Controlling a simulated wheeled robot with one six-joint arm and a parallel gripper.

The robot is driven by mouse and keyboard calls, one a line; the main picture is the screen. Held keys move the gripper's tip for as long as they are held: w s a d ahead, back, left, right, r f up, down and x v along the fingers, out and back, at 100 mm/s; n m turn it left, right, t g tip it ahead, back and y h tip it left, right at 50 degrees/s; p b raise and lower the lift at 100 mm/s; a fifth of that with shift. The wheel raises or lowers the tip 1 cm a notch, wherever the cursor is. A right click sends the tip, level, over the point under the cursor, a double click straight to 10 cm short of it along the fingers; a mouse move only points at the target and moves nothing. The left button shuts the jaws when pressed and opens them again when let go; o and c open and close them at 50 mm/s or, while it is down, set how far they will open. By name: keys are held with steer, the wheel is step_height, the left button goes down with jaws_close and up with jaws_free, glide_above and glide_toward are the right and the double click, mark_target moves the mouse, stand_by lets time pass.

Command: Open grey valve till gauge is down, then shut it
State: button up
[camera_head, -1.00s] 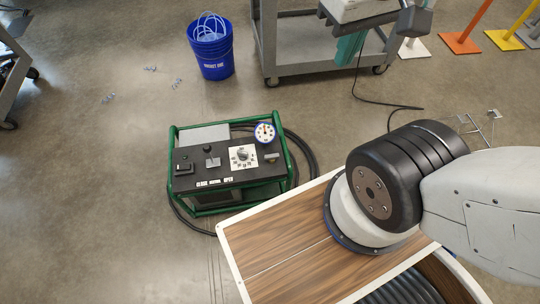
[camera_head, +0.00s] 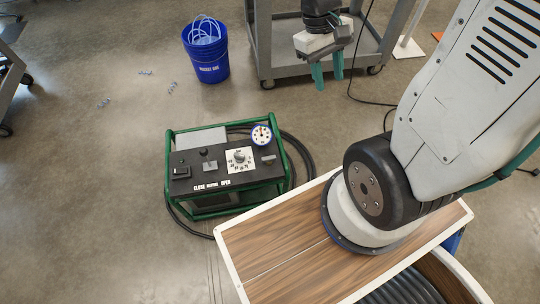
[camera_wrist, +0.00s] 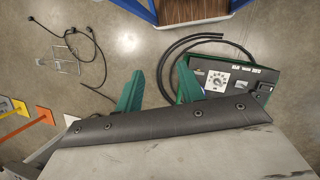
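A green-framed unit (camera_head: 222,203) with a black top panel stands on the floor. Its round blue-rimmed gauge (camera_head: 261,134) is at the panel's far right corner; the needle is too small to read. A grey dial on a white scale plate (camera_head: 239,160) sits near it. A small grey control (camera_head: 209,165) is mid-panel, and another grey piece (camera_head: 268,158) is at the right edge. I cannot tell which is the valve. My gripper (camera_head: 328,78) is open and empty, fingers pointing down, beyond and right of the unit. The wrist view shows its spread teal fingers (camera_wrist: 158,88).
A grey cart (camera_head: 285,65) stands behind my gripper in the head view. A blue bucket (camera_head: 206,62) is left of it. Black hose (camera_head: 300,150) curls around the unit. My wood-topped base fills the near right. The floor left of the unit is clear.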

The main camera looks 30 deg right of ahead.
steer(key=w+d+f+n+h, duration=0.1)
steer(key=w+d+f+n, duration=0.1)
steer(key=f, duration=0.5)
steer(key=w+d+f+n, duration=0.1)
steer(key=w+d+f, duration=0.2)
steer(key=f, duration=0.4)
steer(key=n+t+y, duration=0.5)
steer(key=n+y, duration=0.2)
steer(key=n, duration=0.4)
glide_toward(269, 157)
steer(key=f, duration=0.1)
steer(key=x, duration=0.7)
steer(key=shift+a+f, duration=0.25)
steer(key=shift+a, duration=0.1)
jaws_close()
